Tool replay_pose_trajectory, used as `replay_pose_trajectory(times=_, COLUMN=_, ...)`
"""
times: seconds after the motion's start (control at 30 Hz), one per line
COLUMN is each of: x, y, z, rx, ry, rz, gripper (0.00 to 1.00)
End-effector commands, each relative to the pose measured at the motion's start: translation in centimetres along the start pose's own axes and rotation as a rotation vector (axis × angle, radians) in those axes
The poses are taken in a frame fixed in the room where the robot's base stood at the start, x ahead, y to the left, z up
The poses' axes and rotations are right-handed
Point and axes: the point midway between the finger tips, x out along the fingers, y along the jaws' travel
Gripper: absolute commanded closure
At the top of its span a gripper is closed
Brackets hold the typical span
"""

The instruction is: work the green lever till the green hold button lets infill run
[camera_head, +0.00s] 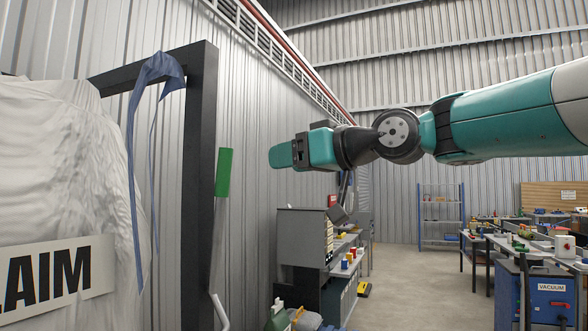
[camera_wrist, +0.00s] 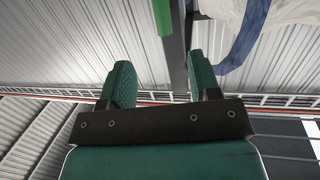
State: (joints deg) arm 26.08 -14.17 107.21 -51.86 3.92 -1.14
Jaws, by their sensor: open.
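The green lever (camera_head: 223,172) has an upright green grip on a thin rod beside the dark frame post, left of centre in the head view. In the wrist view the lever's green grip (camera_wrist: 163,17) shows at the top, beyond my fingers. My gripper (camera_head: 281,155) is to the right of the lever and a little higher in the head picture, apart from it. In the wrist view my gripper (camera_wrist: 160,80) has its two green fingers spread with nothing between them. I cannot make out the green hold button in either view.
A dark frame (camera_head: 200,130) carries a white bulk bag (camera_head: 70,170) with a blue strap (camera_head: 135,130) at left. A grey cabinet (camera_head: 303,238) and workbench stand below my gripper. A blue vacuum unit (camera_head: 538,295) stands at right. The floor (camera_head: 420,275) between is clear.

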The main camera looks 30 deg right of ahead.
Motion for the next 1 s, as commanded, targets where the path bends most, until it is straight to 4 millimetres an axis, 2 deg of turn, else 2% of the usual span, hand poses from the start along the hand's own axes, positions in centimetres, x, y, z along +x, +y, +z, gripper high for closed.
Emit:
replay_pose_trajectory(times=0.3, x=-0.4, y=0.0, z=0.0, rx=-0.001, ry=0.000, rz=-0.001, gripper=0.43)
replay_pose_trajectory(times=0.33, x=-0.4, y=0.0, z=0.0, rx=-0.001, ry=0.000, rz=-0.001, gripper=0.45)
replay_pose_trajectory(times=0.5, x=-0.3, y=0.0, z=0.5, rx=-0.090, ry=0.013, rz=0.000, gripper=0.85)
replay_pose_trajectory(times=0.57, x=-0.3, y=0.0, z=0.9, rx=-0.193, ry=0.026, rz=0.001, gripper=0.98)
replay_pose_trajectory(times=0.6, x=-0.3, y=0.0, z=1.2, rx=-0.285, ry=0.038, rz=0.004, gripper=1.00)
replay_pose_trajectory(times=0.9, x=-0.3, y=0.0, z=3.3, rx=-1.133, ry=0.137, rz=0.084, gripper=1.00)
replay_pose_trajectory(times=1.0, x=-0.4, y=0.0, z=3.6, rx=-1.344, ry=0.154, rz=0.119, gripper=1.00)
